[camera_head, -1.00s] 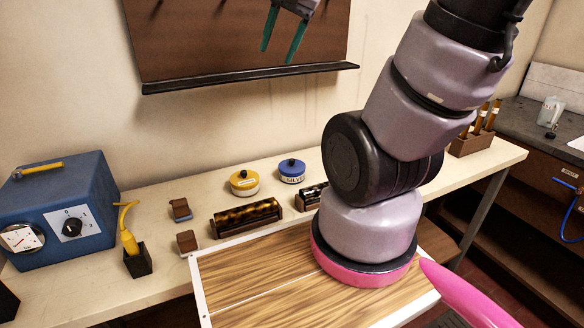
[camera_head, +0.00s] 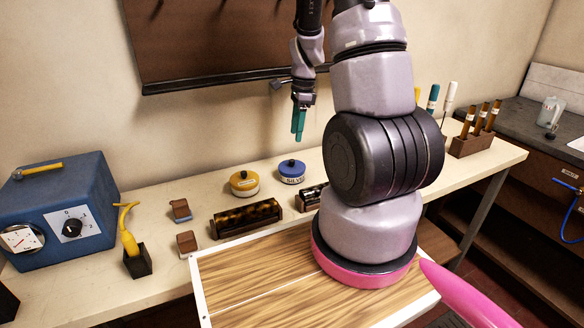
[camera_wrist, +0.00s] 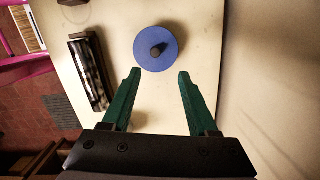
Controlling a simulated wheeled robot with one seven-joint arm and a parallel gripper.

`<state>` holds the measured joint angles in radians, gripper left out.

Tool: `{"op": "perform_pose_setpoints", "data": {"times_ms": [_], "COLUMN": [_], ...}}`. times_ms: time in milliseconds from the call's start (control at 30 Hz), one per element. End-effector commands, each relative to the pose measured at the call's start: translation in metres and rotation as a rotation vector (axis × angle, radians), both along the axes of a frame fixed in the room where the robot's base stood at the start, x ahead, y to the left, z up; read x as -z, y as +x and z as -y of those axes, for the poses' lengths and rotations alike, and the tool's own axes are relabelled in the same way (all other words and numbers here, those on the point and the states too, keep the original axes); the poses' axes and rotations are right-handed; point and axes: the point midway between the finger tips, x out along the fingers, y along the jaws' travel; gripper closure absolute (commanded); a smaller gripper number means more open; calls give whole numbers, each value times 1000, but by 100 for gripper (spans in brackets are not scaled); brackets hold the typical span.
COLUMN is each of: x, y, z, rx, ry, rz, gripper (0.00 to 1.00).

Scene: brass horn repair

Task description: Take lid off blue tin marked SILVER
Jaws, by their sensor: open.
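The blue tin marked SILVER (camera_head: 291,178) stands upright on the bench with its blue lid (camera_head: 291,165) on, a dark knob at the lid's centre. In the wrist view the lid (camera_wrist: 146,57) shows from above as a round blue disc, just beyond my fingertips. My gripper (camera_head: 298,137) points down above the tin, with clear space between them. In the wrist view my gripper (camera_wrist: 158,72) has its two green fingers apart and nothing between them.
A yellow tin (camera_head: 244,187) stands just left of the blue tin. A dark rack (camera_head: 246,220) lies in front, and another dark holder (camera_head: 312,197) is close by. A blue box with a dial (camera_head: 62,208) is at far left. The back wall is close behind.

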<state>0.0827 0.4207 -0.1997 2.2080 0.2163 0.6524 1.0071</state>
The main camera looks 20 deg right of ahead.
Motion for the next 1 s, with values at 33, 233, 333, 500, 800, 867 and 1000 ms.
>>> {"op": "perform_pose_setpoints", "data": {"times_ms": [33, 233, 333, 500, 800, 867, 1000], "x": [10, 35, 41, 62, 90, 90, 89], "y": [-1, -1, -1, -6, -6, -6, -6], "z": [-1, -5, -6, -12, -16, -16, -16], "rx": [-1, -2, -2, -3, -3, -3, -3], "ry": [2, 0, 1, 2, 1, 1, 1], "rz": [-5, -2, -2, -4, 1, 2, 2], "gripper": [40, 40, 40, 40, 40, 40, 48]}}
